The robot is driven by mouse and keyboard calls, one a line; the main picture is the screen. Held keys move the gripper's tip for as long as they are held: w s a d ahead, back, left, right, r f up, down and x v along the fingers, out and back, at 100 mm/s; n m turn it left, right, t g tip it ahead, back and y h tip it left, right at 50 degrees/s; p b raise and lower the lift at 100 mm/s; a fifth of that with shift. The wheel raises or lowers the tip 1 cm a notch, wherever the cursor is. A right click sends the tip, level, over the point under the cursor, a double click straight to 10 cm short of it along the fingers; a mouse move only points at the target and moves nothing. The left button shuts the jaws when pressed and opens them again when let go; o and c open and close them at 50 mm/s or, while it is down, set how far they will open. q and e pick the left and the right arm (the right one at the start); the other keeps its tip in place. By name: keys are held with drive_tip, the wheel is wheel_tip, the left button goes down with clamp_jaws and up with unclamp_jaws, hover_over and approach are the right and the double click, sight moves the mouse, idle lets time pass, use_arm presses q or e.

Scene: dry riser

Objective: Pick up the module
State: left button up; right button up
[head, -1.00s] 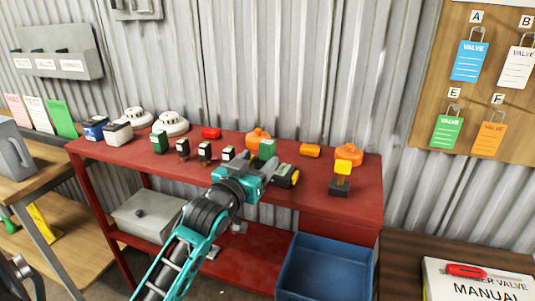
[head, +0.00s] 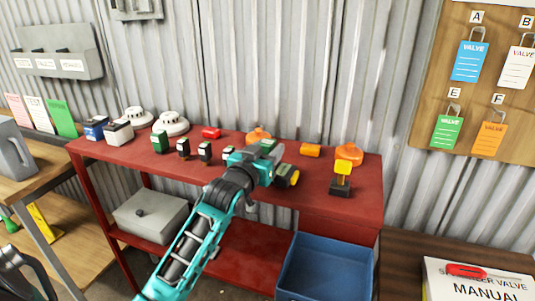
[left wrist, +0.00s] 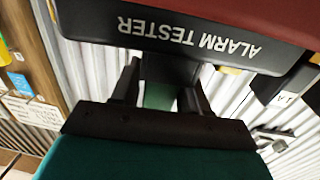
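Small modules stand in a row on the red bench (head: 335,197): a green-faced one (head: 160,140), a black one (head: 183,147) and others to the right. My left gripper (head: 270,152) is over the bench, at a dark device with a yellow end (head: 287,176). In the left wrist view, the two fingers (left wrist: 160,90) are apart on either side of a dark block with a green part (left wrist: 158,96). The black alarm tester (left wrist: 200,32) lies just beyond the fingertips.
Orange detectors (head: 348,153), a yellow-topped button on a black base (head: 341,178) and white round detectors (head: 171,123) stand on the bench. A blue bin (head: 325,265) is below at the right. A grey box (head: 150,215) sits on the lower shelf.

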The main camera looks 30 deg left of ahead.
sight(268, 141)
use_arm(q)
clamp_jaws()
drive_tip(key=shift+r, duration=0.1)
wheel_tip(268, 141, up, 24)
drive_tip(key=p, duration=0.3)
drive_tip(key=shift+r, duration=0.15)
idle(1.0)
